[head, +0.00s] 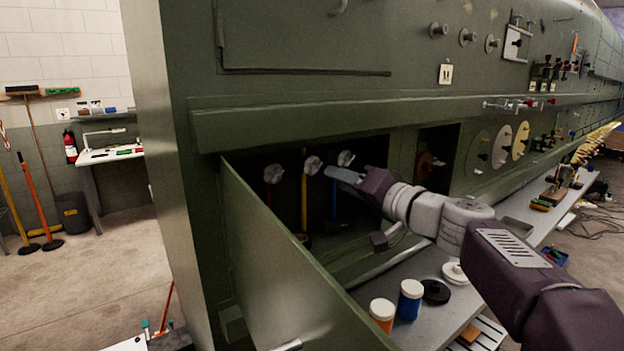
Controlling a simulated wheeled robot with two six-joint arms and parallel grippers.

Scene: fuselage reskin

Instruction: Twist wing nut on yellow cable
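Three grey wing nuts sit in a row inside an open dark bay in the green fuselage: a left one (274,173), a middle one (313,165) and a right one (346,158). A yellow cable (304,205) hangs below the middle wing nut. A blue cable (334,203) hangs below the right one. My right gripper (334,174) reaches in from the right, its tips just right of and slightly below the middle wing nut. I see the fingers nearly edge-on, so their gap and any contact are unclear. My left gripper is out of view.
The bay's green door (285,275) hangs open at the front left. Below is a grey shelf (440,318) with an orange jar (382,313), a blue jar (410,298) and black and white lids. Dials and knobs line the panel at right.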

